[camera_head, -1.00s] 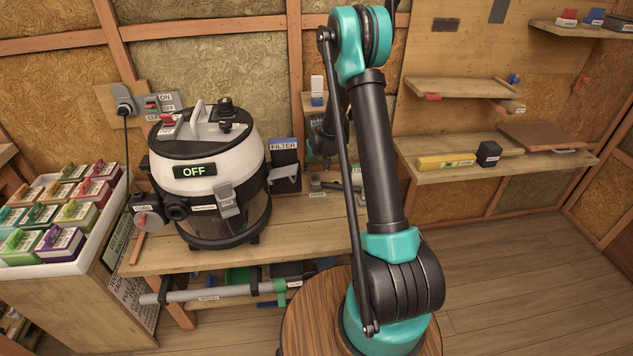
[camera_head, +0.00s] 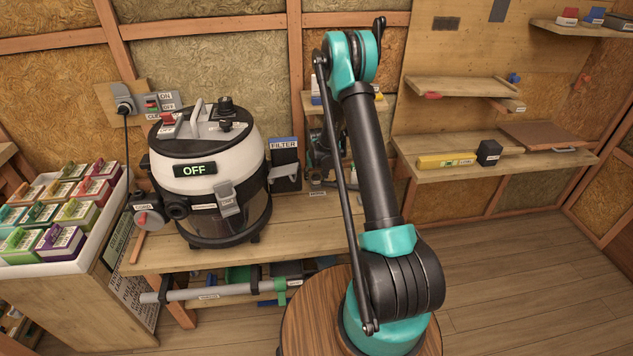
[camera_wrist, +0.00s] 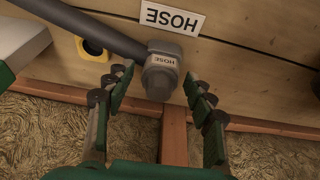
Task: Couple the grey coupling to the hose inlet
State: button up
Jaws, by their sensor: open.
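The grey coupling (camera_wrist: 161,70), marked HOSE, is on the end of a dark grey hose (camera_wrist: 85,22) in the wrist view. It lies by a white HOSE label on the wood. My gripper (camera_wrist: 157,82) is open, with one finger on each side of the coupling; gaps show between fingers and coupling. In the head view my gripper (camera_head: 318,165) is low over the back of the bench, partly behind my arm, and the coupling is hardly visible there. The vacuum (camera_head: 210,180) stands left on the bench, its display reading OFF. A dark round port (camera_head: 177,211), seemingly the hose inlet, is on its lower left.
A FILTER box (camera_head: 285,165) stands between the vacuum and my gripper. A grey tube (camera_head: 215,293) lies below the bench top. A tray of coloured boxes (camera_head: 50,267) is at far left. The bench front (camera_head: 300,236) is clear.

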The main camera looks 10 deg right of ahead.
aim_at(316, 173)
grip_shut()
jog(key=shift+r, duration=0.75)
dwell(0.6)
jog(key=shift+r, duration=1.35)
jog(key=shift+s, duration=0.15)
